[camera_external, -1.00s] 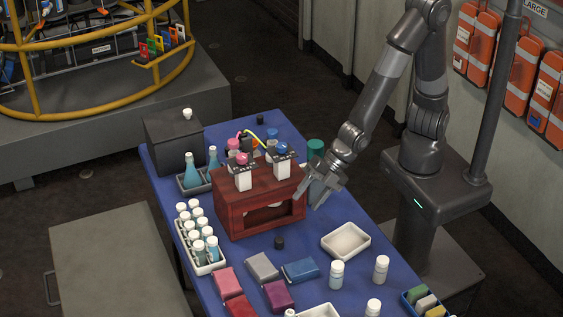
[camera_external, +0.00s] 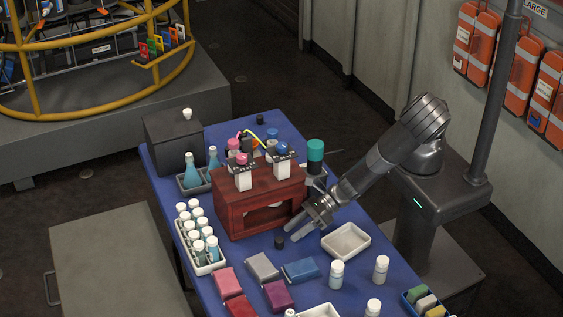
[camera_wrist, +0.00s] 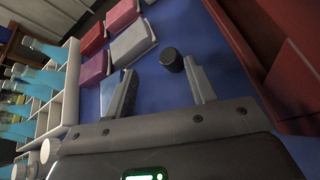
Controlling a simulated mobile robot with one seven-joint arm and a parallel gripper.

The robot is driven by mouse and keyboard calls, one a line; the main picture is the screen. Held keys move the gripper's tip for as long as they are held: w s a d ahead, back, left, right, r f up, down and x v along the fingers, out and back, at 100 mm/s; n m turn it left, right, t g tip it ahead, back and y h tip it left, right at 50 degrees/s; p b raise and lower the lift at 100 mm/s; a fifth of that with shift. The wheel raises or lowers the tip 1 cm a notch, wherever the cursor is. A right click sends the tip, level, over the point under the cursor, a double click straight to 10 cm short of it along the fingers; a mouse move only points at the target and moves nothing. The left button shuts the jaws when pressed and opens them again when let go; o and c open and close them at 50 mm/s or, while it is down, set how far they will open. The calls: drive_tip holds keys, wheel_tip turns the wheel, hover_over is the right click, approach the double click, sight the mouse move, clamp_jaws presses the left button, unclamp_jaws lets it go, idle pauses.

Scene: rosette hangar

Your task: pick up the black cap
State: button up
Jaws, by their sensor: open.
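A small black cap (camera_external: 279,242) lies on the blue table in front of the dark red wooden box. In the wrist view the black cap (camera_wrist: 171,59) is ahead of my gripper, beyond the fingertips and closer to the right finger. My gripper (camera_external: 293,231) is open and empty, low over the table by the box's right front corner, a little above and right of the cap. In the wrist view my gripper's two fingers (camera_wrist: 161,68) stand apart with only blue table between them.
The red wooden box (camera_external: 232,208) stands just behind the cap. A white tray (camera_external: 346,243) lies to the right. Several coloured blocks (camera_external: 262,265) lie in front, and a white vial rack (camera_external: 205,262) is at the left. Another small black cap (camera_external: 260,120) is at the table's far end.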

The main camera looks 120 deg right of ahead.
sight(282, 237)
drive_tip(key=n, duration=0.2)
drive_tip(key=d+f+n, duration=0.1)
drive_tip(key=n, duration=0.1)
drive_tip(key=shift+d+f+n+t+y, duration=0.1)
drive_tip(key=shift+n+t+y, duration=0.2)
drive_tip(key=shift+t+y, duration=0.1)
drive_tip(key=x, duration=0.7)
drive_tip(key=shift+w, duration=0.15)
drive_tip(key=shift+c, duration=0.3)
drive_tip(key=c, duration=1)
